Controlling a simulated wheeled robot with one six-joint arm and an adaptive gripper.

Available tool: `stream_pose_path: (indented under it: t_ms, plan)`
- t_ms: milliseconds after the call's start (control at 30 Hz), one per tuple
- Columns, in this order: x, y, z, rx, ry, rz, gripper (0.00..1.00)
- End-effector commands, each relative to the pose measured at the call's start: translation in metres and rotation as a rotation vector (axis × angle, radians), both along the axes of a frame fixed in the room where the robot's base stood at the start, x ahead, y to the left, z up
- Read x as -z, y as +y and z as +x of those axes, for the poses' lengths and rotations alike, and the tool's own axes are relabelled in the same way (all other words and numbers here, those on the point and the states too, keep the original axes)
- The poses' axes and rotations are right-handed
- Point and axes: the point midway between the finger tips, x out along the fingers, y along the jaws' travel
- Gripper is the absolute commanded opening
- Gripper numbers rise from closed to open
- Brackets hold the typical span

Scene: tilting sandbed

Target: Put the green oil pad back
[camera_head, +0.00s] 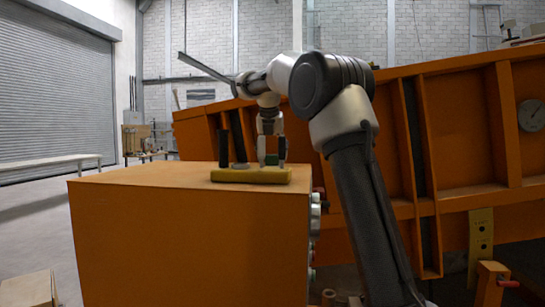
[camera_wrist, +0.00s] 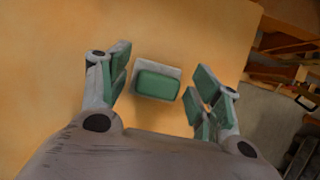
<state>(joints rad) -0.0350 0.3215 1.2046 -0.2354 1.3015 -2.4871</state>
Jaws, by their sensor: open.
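The green oil pad (camera_wrist: 157,85) is a small rounded block. It lies on a pale square plate (camera_wrist: 143,66) on the orange surface in the wrist view. My gripper (camera_wrist: 165,76) is open, with one finger on each side of the pad and a gap on both sides. In the head view my gripper (camera_head: 271,150) points down over the top of the orange cabinet (camera_head: 190,245). A small green patch shows between its fingers there; I cannot tell whether it is the pad or a finger lining. The yellow block in front hides the fingertips' lower ends.
Dark upright posts (camera_head: 238,138) stand left of my gripper. The large orange sandbed frame (camera_head: 455,120) rises behind and right. The cabinet top's left part is clear.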

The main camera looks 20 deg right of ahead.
Motion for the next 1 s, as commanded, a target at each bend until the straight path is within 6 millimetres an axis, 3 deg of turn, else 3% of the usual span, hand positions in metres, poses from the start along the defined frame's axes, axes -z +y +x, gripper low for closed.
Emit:
stream_pose_path:
  t_ms: [300,500,1000]
  plan:
    - [-0.065,0.015,-0.021,-0.001,-0.005,0.000,0.64]
    - [-0.094,0.022,-0.031,-0.001,-0.003,0.000,0.64]
    - [-0.103,0.024,-0.035,0.000,-0.001,0.000,0.64]
